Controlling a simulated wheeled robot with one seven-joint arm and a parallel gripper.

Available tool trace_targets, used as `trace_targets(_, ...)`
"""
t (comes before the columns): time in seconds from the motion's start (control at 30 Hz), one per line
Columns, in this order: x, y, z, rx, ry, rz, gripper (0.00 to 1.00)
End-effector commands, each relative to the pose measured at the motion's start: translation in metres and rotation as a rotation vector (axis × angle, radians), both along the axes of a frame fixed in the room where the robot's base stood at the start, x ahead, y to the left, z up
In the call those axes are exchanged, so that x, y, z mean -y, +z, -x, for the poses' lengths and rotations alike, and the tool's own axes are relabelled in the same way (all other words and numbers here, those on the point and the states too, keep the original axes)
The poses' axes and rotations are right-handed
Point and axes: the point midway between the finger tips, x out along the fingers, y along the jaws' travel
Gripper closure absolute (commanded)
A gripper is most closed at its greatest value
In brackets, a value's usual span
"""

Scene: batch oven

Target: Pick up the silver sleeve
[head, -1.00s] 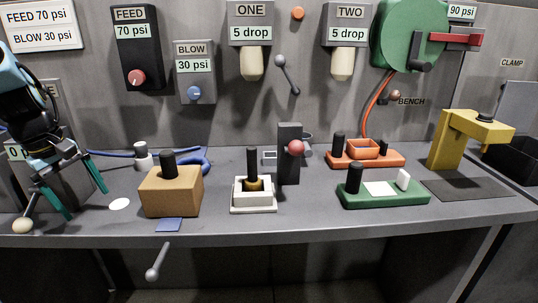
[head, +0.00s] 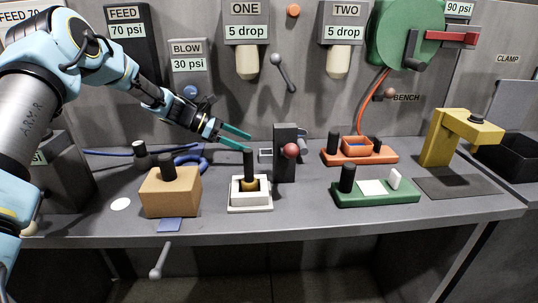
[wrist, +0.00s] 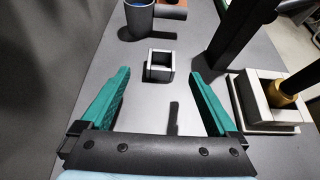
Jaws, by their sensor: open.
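The silver sleeve appears as a small, open, square metal frame on the grey bench; it is at the middle back in the head view (head: 266,154). In the wrist view the sleeve (wrist: 150,66) lies just beyond my fingertips, roughly centred between them. My gripper (head: 245,142) reaches in from the left, with teal fingers tilted down. It is open and empty; both fingers show spread apart in the wrist view (wrist: 158,76). The sleeve is not touched by either finger as far as I can see.
A dark upright post with a red ball (head: 291,151) stands right of the sleeve. A white fixture with a black peg (head: 250,207) is in front. A grey cylinder (wrist: 139,22) stands behind. A wooden block (head: 170,194) is at left, an orange fixture (head: 385,157) at right.

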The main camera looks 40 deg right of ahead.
Motion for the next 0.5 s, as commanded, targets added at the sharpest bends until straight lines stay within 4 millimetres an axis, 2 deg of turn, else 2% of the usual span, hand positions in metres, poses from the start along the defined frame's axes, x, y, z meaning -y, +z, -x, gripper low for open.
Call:
trace_targets(0.1,0.014,-0.007,0.013,-0.001,-0.003,-0.001,0.05)
trace_targets(0.5,0.043,-0.029,0.040,-0.001,-0.002,-0.003,0.05)
